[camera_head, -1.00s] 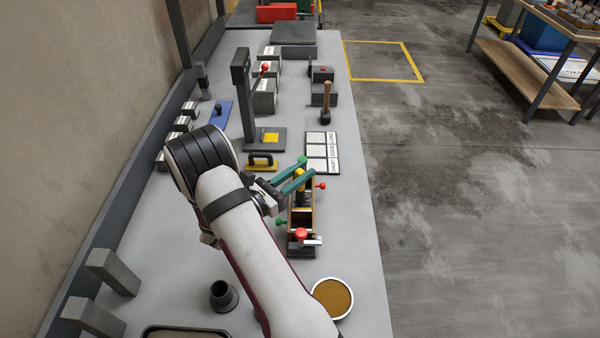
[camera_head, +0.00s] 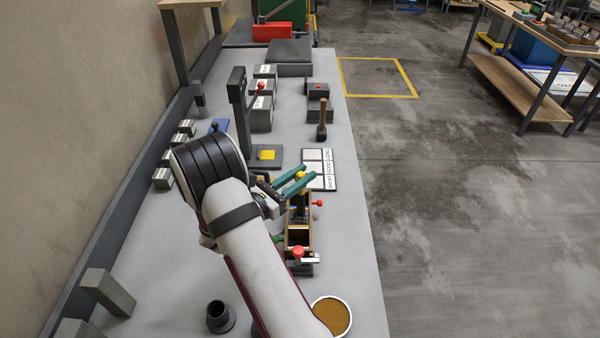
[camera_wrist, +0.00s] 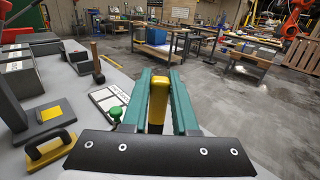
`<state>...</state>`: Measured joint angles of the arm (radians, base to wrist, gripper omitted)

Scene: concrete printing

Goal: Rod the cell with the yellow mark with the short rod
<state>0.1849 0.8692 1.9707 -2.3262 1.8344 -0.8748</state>
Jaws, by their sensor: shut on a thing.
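My gripper (camera_head: 297,181) has teal fingers, shut on a yellow-handled rod (camera_wrist: 158,100). The yellow handle also shows between the fingers in the head view (camera_head: 299,175). The gripper is over the far end of a narrow wooden mould (camera_head: 311,240) with dark cells. The mould has a red knob (camera_head: 298,252) at its near end and another red knob at its right side. The rod's lower end and its depth relative to the mould are unclear. I cannot make out a yellow mark on a cell. In the wrist view, a green knob (camera_wrist: 116,113) shows left of the fingers.
A white label board (camera_head: 320,165) lies beyond the mould, with a mallet (camera_head: 322,120) behind it. A dark funnel (camera_head: 220,318) and round sand pan (camera_head: 333,314) are near.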

